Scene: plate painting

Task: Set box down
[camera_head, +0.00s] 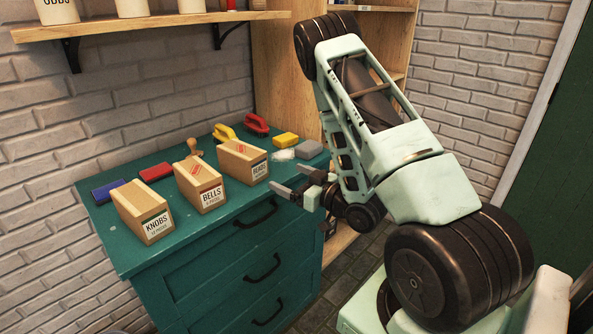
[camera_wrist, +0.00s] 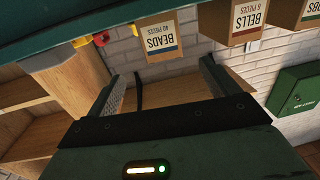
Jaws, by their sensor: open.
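Three cardboard boxes stand upright in a row on the teal cabinet top (camera_head: 120,252). They are labelled KNOBS (camera_head: 143,212), BELLS (camera_head: 199,184) and BEADS (camera_head: 243,161). My gripper (camera_head: 288,179) is open and empty, just off the cabinet's front right edge. Its fingers point toward the BEADS box and stay apart from it. In the wrist view, which is upside down, the BEADS box (camera_wrist: 158,36) shows beyond the spread fingers, with the BELLS box (camera_wrist: 235,22) and part of the KNOBS box (camera_wrist: 308,14) to its right.
Behind the boxes lie a blue brush (camera_head: 107,190), a red brush (camera_head: 156,172), a wooden stamp (camera_head: 194,147), yellow and red tools, and sponges (camera_head: 285,139). A wall shelf (camera_head: 150,22) hangs above. A wooden shelf unit (camera_head: 277,65) stands behind my arm.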

